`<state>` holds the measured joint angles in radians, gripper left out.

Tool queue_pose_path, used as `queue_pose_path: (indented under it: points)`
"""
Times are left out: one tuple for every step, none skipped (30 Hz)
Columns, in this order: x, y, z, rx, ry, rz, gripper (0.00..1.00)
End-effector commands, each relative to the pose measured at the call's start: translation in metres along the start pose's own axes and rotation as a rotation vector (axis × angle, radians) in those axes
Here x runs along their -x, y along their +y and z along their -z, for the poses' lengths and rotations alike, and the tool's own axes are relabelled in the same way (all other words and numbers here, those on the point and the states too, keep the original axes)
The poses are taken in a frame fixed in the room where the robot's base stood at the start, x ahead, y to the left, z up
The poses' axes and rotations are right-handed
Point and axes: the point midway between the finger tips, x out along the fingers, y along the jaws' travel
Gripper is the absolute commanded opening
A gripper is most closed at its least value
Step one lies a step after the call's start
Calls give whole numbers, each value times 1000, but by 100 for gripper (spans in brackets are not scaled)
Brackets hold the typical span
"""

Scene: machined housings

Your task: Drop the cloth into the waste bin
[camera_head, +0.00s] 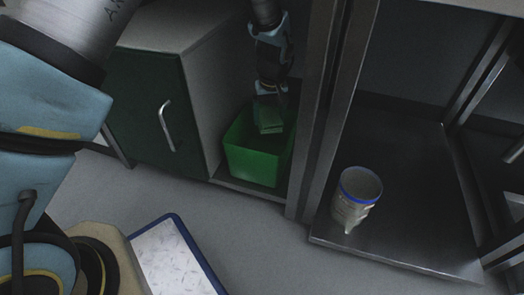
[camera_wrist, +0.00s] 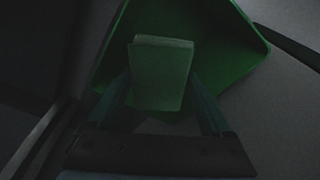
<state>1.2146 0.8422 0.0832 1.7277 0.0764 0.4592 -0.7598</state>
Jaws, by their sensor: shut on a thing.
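The waste bin (camera_head: 254,162) is a green open-topped box standing between the dark green cabinet and a metal post. My gripper (camera_head: 270,100) points down at the bin's mouth. It is shut on the cloth (camera_head: 269,121), a folded greenish piece that shows over the bin's opening. In the wrist view the cloth (camera_wrist: 160,72) sits between the two fingers of my gripper (camera_wrist: 165,95), with the green bin (camera_wrist: 232,40) around and behind it. The picture is dark, and I cannot tell how deep the cloth is below the rim.
A dark green cabinet (camera_head: 144,110) with a metal handle stands left of the bin. Metal posts (camera_head: 322,110) rise close on its right. A translucent tub with a blue rim (camera_head: 357,195) stands on the low metal shelf (camera_head: 408,240). A blue-edged white mat (camera_head: 172,258) lies at the front.

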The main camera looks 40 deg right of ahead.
Motion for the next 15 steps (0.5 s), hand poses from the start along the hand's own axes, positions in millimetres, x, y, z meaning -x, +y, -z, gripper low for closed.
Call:
queue_pose_path:
  points:
    - [-10, 0, -2, 0, 0, -1, 32]
    - [-12, 0, -2, 0, 0, -1, 32]
    - [-14, 0, -2, 0, 0, -1, 32]
    - [-15, 0, -2, 0, 0, -1, 32]
    - [-16, 0, -2, 0, 0, -1, 32]
    - [-16, 0, -2, 0, 0, -1, 32]
    - [-16, 0, -2, 0, 0, -1, 32]
    - [-15, 0, -2, 0, 0, -1, 32]
    - [-15, 0, -2, 0, 0, -1, 32]
    - [-14, 0, -2, 0, 0, -1, 32]
    - [-14, 0, -2, -1, 0, -1, 32]
    - [-14, 0, -2, -1, 0, -1, 32]
    - [-14, 0, -2, -1, 0, -1, 32]
    - [-14, 0, -2, -1, 0, -1, 87]
    - [-14, 0, -2, -1, 0, -1, 92]
